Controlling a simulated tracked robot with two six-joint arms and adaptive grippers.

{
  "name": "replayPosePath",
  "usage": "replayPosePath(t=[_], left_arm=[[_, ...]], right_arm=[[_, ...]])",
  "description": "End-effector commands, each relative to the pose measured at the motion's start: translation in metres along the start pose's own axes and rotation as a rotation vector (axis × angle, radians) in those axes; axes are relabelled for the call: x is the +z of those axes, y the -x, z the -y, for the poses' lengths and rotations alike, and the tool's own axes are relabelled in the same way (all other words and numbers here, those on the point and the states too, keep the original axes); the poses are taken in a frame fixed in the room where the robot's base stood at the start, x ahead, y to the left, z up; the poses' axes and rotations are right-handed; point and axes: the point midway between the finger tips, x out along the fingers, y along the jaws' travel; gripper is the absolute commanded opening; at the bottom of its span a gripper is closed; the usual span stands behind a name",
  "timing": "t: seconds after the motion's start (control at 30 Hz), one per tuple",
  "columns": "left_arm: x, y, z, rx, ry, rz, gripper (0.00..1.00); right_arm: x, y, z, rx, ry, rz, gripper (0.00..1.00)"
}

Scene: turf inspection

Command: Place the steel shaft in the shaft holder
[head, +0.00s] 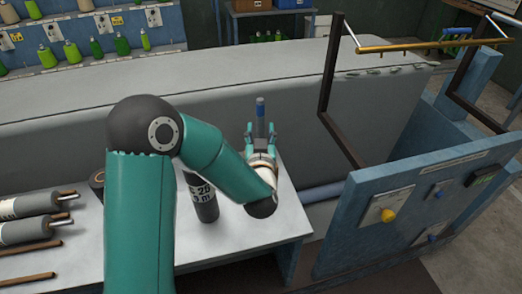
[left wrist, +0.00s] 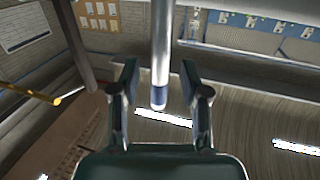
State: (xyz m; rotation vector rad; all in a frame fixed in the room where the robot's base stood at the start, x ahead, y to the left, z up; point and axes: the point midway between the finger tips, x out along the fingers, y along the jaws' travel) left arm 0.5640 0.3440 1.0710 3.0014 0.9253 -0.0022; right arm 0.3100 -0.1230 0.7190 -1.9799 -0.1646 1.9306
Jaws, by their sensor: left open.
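The steel shaft (left wrist: 161,40) is a bright rod with a blue band near its end. In the left wrist view it comes down from the top edge, its end between my fingers. In the head view a blue-topped rod (head: 260,108), apparently the same shaft, stands up at my left gripper (head: 261,132). The gripper is open, with a gap between each finger and the shaft in the wrist view (left wrist: 159,82). The arm and gripper hide the rod's lower part in the head view. I cannot pick out the shaft holder for sure. My right gripper is not in view.
A pale bench (head: 262,232) carries a dark labelled cylinder (head: 204,204) and, at left, grey rollers (head: 30,230) with metal ends. A long grey covered bed (head: 220,62) lies behind. A blue panel (head: 420,190) with knobs and dark upright frames (head: 330,85) stand at right.

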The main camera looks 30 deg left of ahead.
Motion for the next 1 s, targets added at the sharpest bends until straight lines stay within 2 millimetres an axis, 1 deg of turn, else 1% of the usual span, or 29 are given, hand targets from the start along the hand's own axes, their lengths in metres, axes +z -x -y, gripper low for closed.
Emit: replayPosePath(t=[0.03, 0.2, 0.3, 0.4, 0.5, 0.6, 1.0], left_arm=[[0.003, 0.012, -0.002, 0.005, 0.001, 0.0, 0.46], [0.002, 0.047, -0.001, 0.005, 0.002, -0.001, 0.46], [0.002, 0.063, -0.001, 0.003, 0.001, -0.001, 0.46], [0.001, 0.075, 0.0, 0.001, 0.001, 0.0, 0.46], [0.001, 0.081, 0.0, 0.0, 0.0, -0.001, 0.46], [0.0, 0.084, 0.001, -0.002, 0.0, 0.0, 0.46], [0.0, 0.083, 0.001, -0.002, 0.0, 0.0, 0.46]], right_arm=[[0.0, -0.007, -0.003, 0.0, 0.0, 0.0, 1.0], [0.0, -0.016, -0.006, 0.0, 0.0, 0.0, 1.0], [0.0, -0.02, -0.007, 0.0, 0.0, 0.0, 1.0], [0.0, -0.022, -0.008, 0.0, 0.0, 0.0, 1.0], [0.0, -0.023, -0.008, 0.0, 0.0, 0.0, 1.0], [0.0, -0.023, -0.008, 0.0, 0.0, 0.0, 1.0], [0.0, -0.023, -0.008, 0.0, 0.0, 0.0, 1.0]])
